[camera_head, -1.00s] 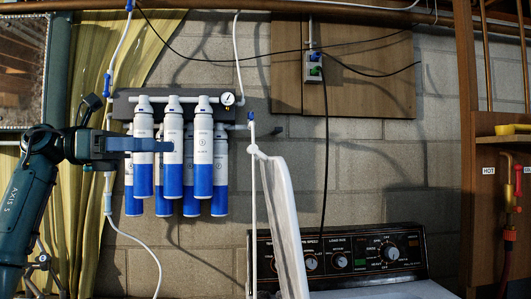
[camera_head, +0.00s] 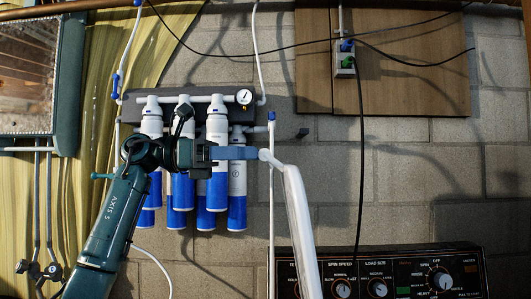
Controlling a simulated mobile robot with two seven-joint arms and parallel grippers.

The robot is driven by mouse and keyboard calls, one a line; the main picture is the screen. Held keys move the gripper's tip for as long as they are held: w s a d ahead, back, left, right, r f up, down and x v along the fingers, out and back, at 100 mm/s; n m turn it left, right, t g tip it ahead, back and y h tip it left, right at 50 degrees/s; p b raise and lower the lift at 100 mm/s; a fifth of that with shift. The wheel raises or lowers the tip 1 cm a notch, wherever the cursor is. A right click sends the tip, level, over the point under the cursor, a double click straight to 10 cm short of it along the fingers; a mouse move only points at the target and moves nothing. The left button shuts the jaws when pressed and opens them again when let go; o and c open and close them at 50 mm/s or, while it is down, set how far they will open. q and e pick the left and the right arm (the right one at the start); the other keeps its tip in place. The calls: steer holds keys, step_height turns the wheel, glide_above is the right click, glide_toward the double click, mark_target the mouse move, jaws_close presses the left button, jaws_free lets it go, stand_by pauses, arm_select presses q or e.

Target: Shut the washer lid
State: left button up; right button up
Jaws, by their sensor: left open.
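The washer lid (camera_head: 300,235) is a thin white panel standing raised and nearly upright, seen almost edge-on. Its top corner is at the middle of the head view and its lower part runs out of the bottom edge. My left gripper (camera_head: 250,153) comes in from the left, with its blue-grey fingers level and pointing right. It is open. Its fingertips are at the lid's top corner; I cannot tell whether they touch it. The washer's dark control panel (camera_head: 400,275) with knobs is behind and right of the lid. The washer top is out of view. My right gripper is not in view.
Blue-and-white filter cartridges (camera_head: 217,170) hang on the wall behind my left gripper. A thin white pipe (camera_head: 271,210) runs upright just left of the lid. A black cord (camera_head: 361,170) hangs from a wall outlet (camera_head: 345,62). The space right of the lid is clear.

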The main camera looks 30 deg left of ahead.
mark_target(265, 153)
arm_select(q)
steer(key=shift+x, duration=2)
steer(key=shift+c, duration=0.4)
steer(key=c, duration=1.2)
